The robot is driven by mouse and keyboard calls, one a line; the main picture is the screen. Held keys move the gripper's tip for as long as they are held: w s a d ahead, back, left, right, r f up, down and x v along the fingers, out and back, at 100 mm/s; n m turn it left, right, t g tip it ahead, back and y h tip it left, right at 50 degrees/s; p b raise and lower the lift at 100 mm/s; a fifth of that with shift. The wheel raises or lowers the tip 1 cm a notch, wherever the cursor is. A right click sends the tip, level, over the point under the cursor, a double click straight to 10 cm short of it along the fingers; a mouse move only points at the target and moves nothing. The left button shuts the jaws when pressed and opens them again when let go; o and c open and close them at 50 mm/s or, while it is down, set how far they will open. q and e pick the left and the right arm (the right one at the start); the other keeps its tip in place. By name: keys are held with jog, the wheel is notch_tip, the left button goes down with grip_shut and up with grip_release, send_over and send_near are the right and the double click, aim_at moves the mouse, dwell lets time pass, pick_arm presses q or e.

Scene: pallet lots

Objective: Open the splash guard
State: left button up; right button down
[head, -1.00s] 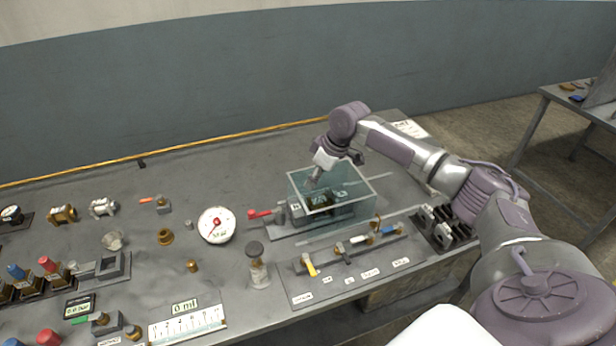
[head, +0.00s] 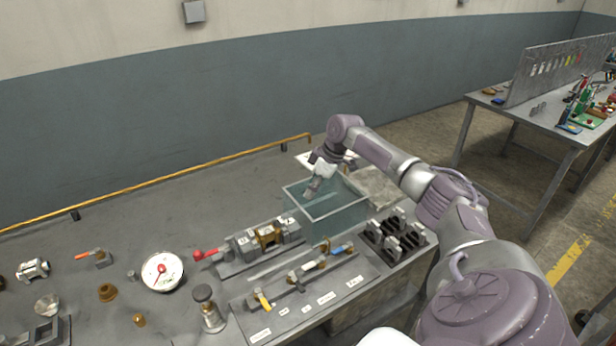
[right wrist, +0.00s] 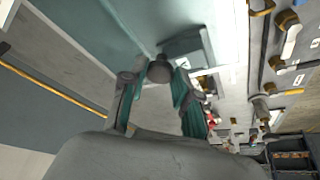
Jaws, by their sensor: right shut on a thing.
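The splash guard (head: 343,219) is a clear teal box-shaped cover with a pale rim. In the head view it stands to the right of the grey valve block (head: 246,246), which lies uncovered with its brown middle part (head: 268,237) showing. My right gripper (head: 313,187) reaches over the guard from behind and is shut on its knob. In the right wrist view the dark round knob (right wrist: 160,71) sits between the two teal-padded fingers. How the guard meets its track is hard to see. My left gripper is not in view.
A red handle (head: 205,254) sticks out left of the block. In front lies a plate with a yellow-handled pipe row (head: 300,275). A black rack (head: 395,238) stands close to the guard's right front. A round gauge (head: 162,272) and small fittings lie left.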

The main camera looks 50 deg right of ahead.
jog(key=c, duration=0.8)
grip_release()
jog(key=shift+c, duration=0.2)
jog(key=shift+r, duration=0.1)
jog(key=v, duration=1.1)
jog(key=shift+d+r, duration=0.15)
jog(key=shift+r, duration=0.15)
jog(key=shift+s, duration=0.1)
